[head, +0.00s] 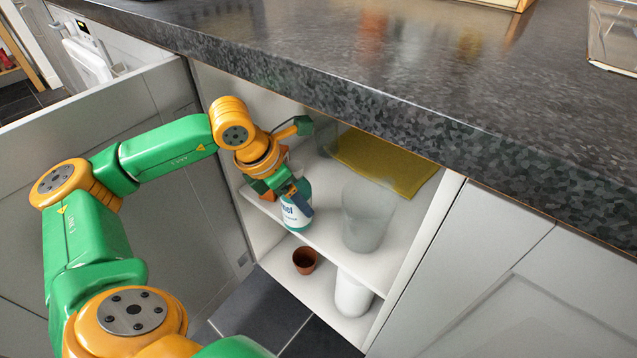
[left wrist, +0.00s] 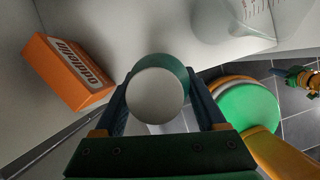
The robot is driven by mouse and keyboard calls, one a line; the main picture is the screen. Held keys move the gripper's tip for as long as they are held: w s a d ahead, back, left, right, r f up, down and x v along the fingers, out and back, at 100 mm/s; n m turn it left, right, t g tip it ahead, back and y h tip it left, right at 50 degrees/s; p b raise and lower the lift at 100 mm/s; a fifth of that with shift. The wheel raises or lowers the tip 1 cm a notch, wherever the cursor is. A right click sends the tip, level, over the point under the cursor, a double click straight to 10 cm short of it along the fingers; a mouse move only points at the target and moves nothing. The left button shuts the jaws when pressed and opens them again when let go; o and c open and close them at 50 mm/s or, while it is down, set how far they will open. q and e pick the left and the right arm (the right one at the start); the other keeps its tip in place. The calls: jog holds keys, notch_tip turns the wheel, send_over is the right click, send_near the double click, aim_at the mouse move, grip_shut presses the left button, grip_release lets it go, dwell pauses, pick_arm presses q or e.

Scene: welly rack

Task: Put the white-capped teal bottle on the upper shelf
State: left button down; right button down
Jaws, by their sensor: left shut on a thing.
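The teal bottle (head: 295,214) has a white label with blue lettering and stands about upright at the front edge of the upper shelf (head: 325,225). I cannot tell whether its base touches the shelf. My left gripper (head: 297,193) is shut on the bottle's upper part and hides its top. In the left wrist view, the round white cap (left wrist: 155,95) sits between the two fingers, with teal bottle body (left wrist: 172,66) behind it. A small green and orange part that looks like my right gripper (left wrist: 280,71) shows at the right edge of that view; its jaws are too small to read.
A translucent jug (head: 366,218) stands right of the bottle. An orange box (left wrist: 65,75) is on the shelf beside my gripper. A yellow-green sheet (head: 380,163) is at the back. A brown cup (head: 305,260) and white container (head: 352,295) are below. The counter (head: 400,100) overhangs.

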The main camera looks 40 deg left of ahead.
pick_arm(q)
jog(key=w, duration=0.1)
jog(key=w+d, duration=0.1)
jog(key=w, duration=0.2)
jog(key=shift+w+d+r+p, duration=0.1)
jog(key=shift+d+r+p, duration=0.05)
jog(key=shift+d+p, duration=0.15)
jog(key=shift+b+x, duration=0.35)
jog(key=shift+x, duration=0.75)
